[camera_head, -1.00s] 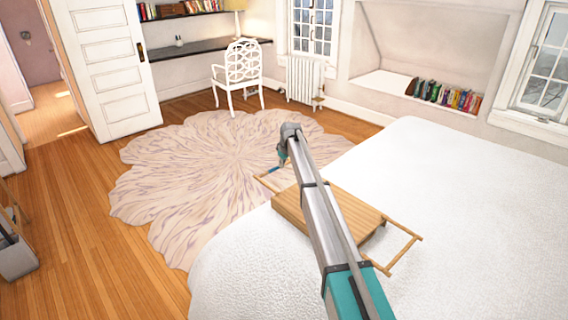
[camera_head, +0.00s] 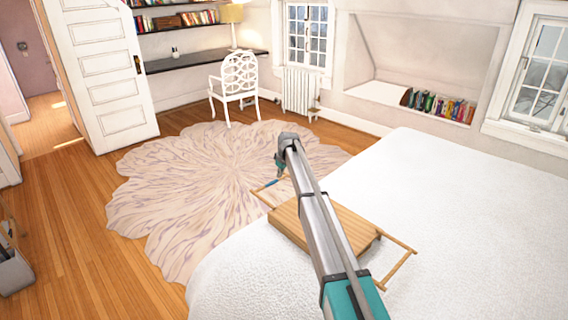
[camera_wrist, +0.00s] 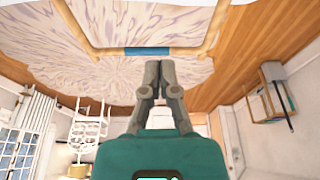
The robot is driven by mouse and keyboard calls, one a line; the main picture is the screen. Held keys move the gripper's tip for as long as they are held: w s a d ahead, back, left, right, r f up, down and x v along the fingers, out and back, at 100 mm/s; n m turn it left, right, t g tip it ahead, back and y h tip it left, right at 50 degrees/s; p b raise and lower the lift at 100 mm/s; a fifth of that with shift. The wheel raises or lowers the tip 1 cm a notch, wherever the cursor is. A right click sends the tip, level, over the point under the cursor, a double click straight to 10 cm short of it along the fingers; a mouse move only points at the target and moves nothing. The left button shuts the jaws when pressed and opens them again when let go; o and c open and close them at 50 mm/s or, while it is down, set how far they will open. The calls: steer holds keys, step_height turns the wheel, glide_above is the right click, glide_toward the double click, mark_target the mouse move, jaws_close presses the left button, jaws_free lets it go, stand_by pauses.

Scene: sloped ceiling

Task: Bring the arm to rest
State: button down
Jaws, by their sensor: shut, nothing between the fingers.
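My arm (camera_head: 318,215) reaches out over the bed, bent down at its far end. My gripper shows in the wrist view (camera_wrist: 158,66), shut and empty, its two fingers together. In the head view its fingers are too small to make out. A wooden tray (camera_head: 352,226) with a handle at each end lies on the white bed under my arm, which hides part of it. The far handle has a blue section, seen in the wrist view (camera_wrist: 147,51) just beyond my fingertips. I cannot tell whether they touch it.
The white bed (camera_head: 450,190) fills the right side. A pale flower-shaped rug (camera_head: 190,185) covers the floor beyond it. A white chair (camera_head: 234,85) stands at a dark desk (camera_head: 200,60). A grey bin (camera_head: 15,272) is at the left edge. Bare wood floor lies left.

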steer(key=s+d+r+m+p, duration=0.1)
steer(key=s+d+m, duration=0.2)
steer(key=s, duration=1.4)
steer(key=s+d+r+m+g+h+p, duration=0.1)
steer(key=s+d+m+p, duration=0.1)
steer(key=s+d, duration=0.8)
steer(key=s+d+r+m+g+h+p, duration=0.1)
steer(key=s+d+m, duration=0.3)
steer(key=s, duration=2)
steer(key=d, duration=0.3)
steer(key=shift+s+r, duration=0.15)
steer(key=shift+s, duration=0.1)
